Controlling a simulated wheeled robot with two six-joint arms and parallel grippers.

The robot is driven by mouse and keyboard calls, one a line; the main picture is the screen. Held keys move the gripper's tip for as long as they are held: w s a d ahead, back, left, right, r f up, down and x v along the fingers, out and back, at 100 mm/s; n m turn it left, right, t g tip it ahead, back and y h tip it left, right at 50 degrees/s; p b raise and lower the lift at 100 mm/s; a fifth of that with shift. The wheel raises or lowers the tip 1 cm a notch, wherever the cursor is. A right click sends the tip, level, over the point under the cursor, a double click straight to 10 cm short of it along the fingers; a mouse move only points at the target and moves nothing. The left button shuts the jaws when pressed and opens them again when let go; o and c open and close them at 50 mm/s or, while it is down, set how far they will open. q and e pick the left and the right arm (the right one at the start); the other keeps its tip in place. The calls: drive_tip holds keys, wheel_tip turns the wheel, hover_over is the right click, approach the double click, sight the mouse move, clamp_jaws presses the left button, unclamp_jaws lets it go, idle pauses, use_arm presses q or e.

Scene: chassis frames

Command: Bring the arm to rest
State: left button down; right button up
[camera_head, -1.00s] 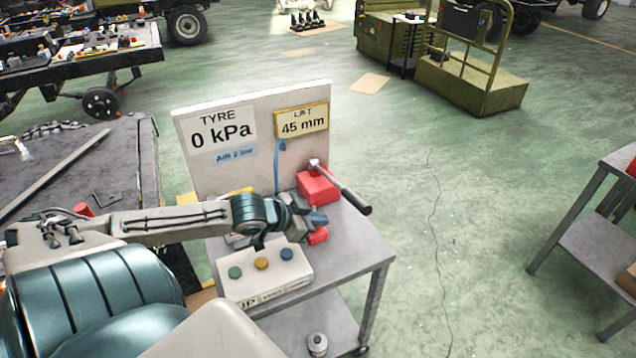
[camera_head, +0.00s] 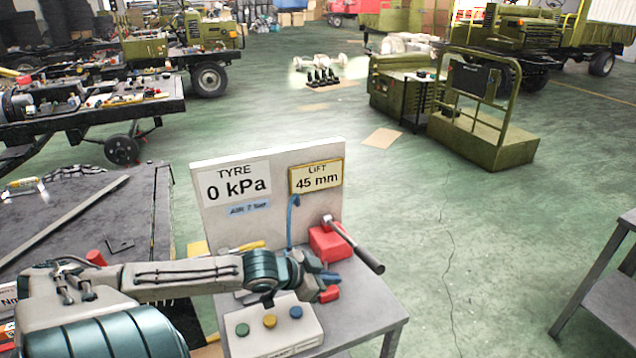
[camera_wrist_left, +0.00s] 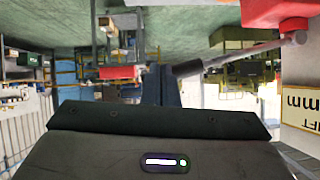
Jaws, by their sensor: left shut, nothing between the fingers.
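My left arm (camera_head: 190,275) reaches in from the left across the small grey cart in the head view. My left gripper (camera_head: 328,284) is shut and empty, just in front of the red block (camera_head: 328,241) with a dark-handled lever (camera_head: 355,247). In the left wrist view the shut fingers (camera_wrist_left: 161,85) point away from the camera, with the lever (camera_wrist_left: 240,53) close by at the upper right. I cannot tell whether they touch anything. My right gripper is not in view.
A white panel (camera_head: 220,220) reading TYRE 0 kPa and LIFT 45 mm stands on the cart (camera_head: 375,308). A button box (camera_head: 272,332) lies below my arm. A dark bench (camera_head: 130,205) is at left, another grey table (camera_head: 605,285) at right. Open green floor lies between.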

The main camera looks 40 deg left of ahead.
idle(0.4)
use_arm(q)
drive_tip(key=s+d+f+n+g+y, duration=0.2)
drive_tip(key=s+d+f+g, duration=0.4)
drive_tip(key=s, duration=0.5)
drive_tip(key=s+d+f+n+g+y, duration=0.1)
drive_tip(key=s+d+f+n+y, duration=0.1)
drive_tip(key=s+d+f, duration=0.65)
drive_tip(key=s+a+f+g+b, duration=0.1)
drive_tip(key=a+f, duration=0.1)
drive_tip(key=f, duration=1.2)
drive_tip(key=s+a+f, duration=0.1)
drive_tip(key=a+f, duration=0.1)
drive_tip(key=f, duration=1.2)
drive_tip(key=s+a+f+g+b, duration=0.1)
drive_tip(key=s+f, duration=1.8)
drive_tip(key=f, duration=0.1)
drive_tip(key=shift+a+n+g+b, duration=0.3)
drive_tip(key=shift+n, duration=0.1)
